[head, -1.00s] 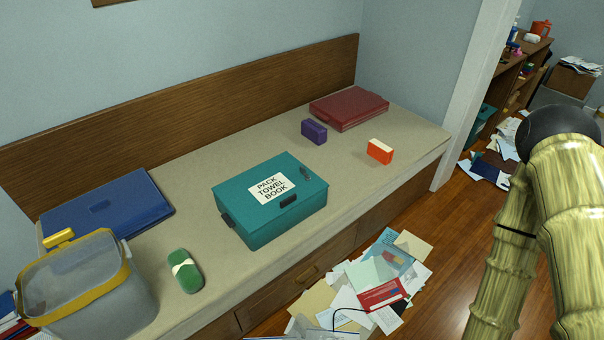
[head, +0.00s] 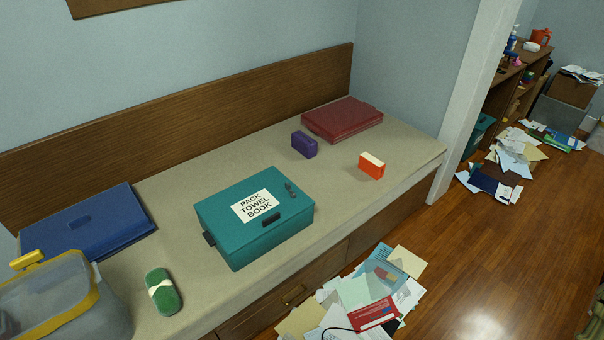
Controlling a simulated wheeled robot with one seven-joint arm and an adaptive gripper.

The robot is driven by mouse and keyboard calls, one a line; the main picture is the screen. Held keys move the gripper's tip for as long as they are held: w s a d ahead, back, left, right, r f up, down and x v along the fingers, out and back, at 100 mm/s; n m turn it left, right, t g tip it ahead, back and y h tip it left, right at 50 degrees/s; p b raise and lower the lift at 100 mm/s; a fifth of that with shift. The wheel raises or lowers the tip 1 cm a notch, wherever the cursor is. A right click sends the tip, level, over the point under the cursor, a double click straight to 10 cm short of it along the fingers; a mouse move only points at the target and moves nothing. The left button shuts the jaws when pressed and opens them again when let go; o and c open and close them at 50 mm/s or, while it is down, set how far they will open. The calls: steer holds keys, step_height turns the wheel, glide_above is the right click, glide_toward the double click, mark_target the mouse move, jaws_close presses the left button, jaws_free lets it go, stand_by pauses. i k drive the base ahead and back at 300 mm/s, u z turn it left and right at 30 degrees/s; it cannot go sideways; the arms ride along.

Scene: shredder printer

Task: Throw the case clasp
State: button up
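A teal case (head: 256,214) with a white label reading "PACK TOWEL BOOK" lies shut on the bench. A dark clasp (head: 271,218) sits at the front edge of its lid, below the label. A dark fitting (head: 209,239) is on the case's left side. I cannot tell from here whether the clasp is fastened. My gripper is not in view.
On the bench (head: 345,189) are a blue case (head: 90,222), a green wrapped bundle (head: 163,291), a translucent yellow-rimmed bin (head: 62,300), a purple box (head: 304,144), an orange box (head: 371,165) and a red case (head: 342,120).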

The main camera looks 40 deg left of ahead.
mark_target(288, 186)
steer(key=i, duration=0.35)
steer(key=u, duration=0.7)
